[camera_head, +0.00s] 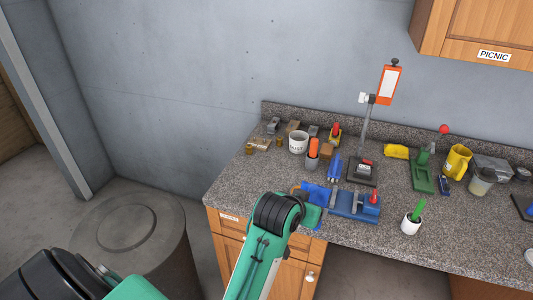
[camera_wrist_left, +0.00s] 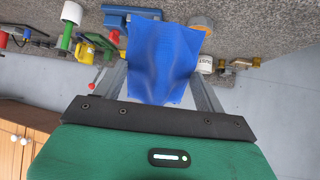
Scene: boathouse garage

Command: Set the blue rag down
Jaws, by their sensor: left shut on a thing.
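The blue rag (camera_wrist_left: 162,58) hangs as a creased sheet between the two fingers of my left gripper (camera_wrist_left: 160,82), which is shut on it. In the head view the rag (camera_head: 314,192) shows partly behind my left wrist, over the front left part of the grey speckled countertop (camera_head: 240,180). My left gripper (camera_head: 309,216) is mostly hidden there by my own arm. I cannot tell whether the rag touches the counter. My right gripper is in neither view.
A blue tool with a red knob (camera_head: 355,206) lies just right of the rag. Behind are an orange-handled item in a cup (camera_head: 312,155), a white mug (camera_head: 298,142) and an orange-topped stand (camera_head: 362,170). The counter's left end has bare room.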

